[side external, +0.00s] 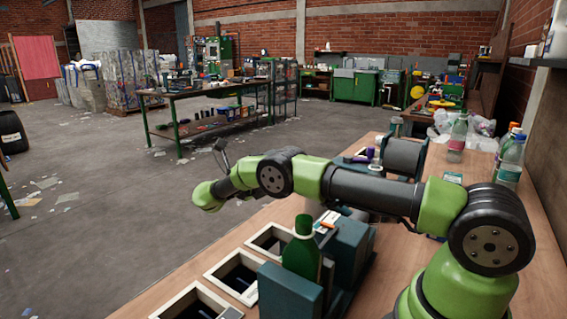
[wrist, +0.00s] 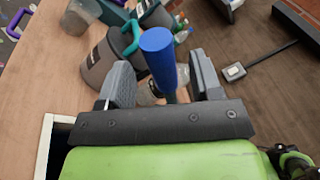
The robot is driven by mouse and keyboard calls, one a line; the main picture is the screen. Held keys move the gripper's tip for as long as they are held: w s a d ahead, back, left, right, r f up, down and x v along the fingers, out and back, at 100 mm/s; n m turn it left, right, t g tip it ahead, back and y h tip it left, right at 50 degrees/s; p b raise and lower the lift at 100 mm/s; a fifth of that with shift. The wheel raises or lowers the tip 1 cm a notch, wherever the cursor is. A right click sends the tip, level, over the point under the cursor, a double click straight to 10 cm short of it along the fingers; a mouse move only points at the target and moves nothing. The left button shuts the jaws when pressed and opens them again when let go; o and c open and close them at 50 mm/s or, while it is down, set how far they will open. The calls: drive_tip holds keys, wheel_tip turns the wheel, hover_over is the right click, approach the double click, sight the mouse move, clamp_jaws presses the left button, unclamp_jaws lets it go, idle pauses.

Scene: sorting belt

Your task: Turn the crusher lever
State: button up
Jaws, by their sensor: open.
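My gripper (wrist: 160,72) is open, with one dark finger on each side of the picture's middle in the wrist view. A blue cylindrical handle (wrist: 157,48), which looks like the lever's grip, shows between the fingers, with a gap on both sides. I cannot tell how deep it sits between them. Beyond it is a grey and teal machine (wrist: 103,66), apparently the crusher, with a teal arm and round drum. In the side view my arm hides the gripper and the blue handle. A dark drum with teal end plates (side external: 403,156) stands behind my arm there.
A green bottle (side external: 301,250) stands between teal blocks on the bench. Square white-framed bins (side external: 232,272) line the bench's front edge. Clear bottles (side external: 457,136) stand at the back right. Part of the wooden bench top (wrist: 50,75) is bare in the wrist view.

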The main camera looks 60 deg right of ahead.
wheel_tip(320, 180, up, 7)
drive_tip(key=a, duration=0.1)
idle(0.3)
drive_tip(key=shift+w+a, duration=0.1)
